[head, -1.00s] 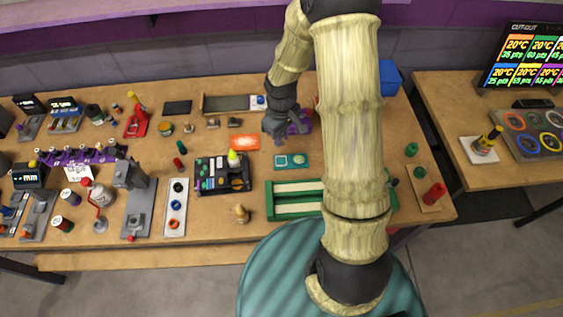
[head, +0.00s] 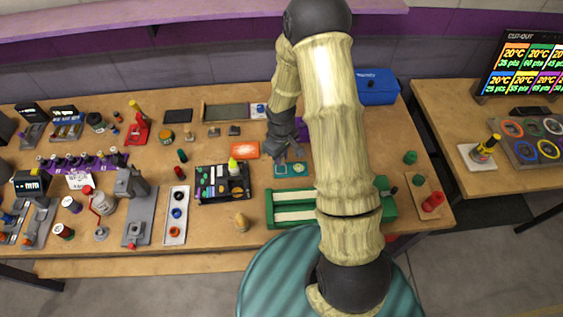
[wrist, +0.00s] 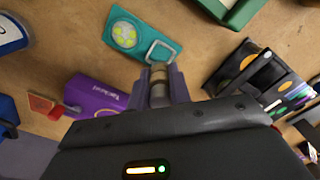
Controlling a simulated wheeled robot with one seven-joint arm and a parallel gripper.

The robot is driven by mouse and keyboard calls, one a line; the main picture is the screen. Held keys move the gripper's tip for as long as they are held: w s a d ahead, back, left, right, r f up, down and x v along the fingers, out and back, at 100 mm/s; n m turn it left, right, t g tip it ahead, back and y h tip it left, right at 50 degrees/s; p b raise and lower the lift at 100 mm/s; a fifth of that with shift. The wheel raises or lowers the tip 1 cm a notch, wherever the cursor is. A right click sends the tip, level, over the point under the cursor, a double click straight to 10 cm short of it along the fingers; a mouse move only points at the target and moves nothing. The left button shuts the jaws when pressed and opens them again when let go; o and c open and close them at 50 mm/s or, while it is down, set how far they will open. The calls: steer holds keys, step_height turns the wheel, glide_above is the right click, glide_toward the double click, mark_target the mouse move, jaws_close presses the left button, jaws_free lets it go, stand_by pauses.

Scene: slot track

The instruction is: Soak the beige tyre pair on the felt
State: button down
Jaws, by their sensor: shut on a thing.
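My gripper (wrist: 158,80) is shut on a small beige piece, the beige tyre pair (wrist: 158,71), whose end shows between the fingers in the wrist view. In the head view my gripper (head: 290,153) is just behind a teal plate (head: 278,175), and what it holds is too small to make out there. The teal plate (wrist: 113,17) has a white-outlined square and a round patch with pale yellow spots. The square lies just beyond the fingertips. I cannot tell which patch is the felt, nor whether the tyres touch the plate.
A purple block (wrist: 92,97) stands beside the gripper. An orange box (head: 245,149) and a black tray of small parts (head: 210,197) lie left of the teal plate. A green rack with pale strips (head: 272,209) is in front. A blue box (head: 376,88) stands at the back.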

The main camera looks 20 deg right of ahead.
step_height(320, 180, down, 3)
steer(key=shift+p, duration=0.35)
steer(key=shift+f, duration=0.55)
steer(key=shift+s+f, duration=0.1)
steer(key=shift+f, duration=0.05)
steer(key=c, duration=1.3)
jaws_free()
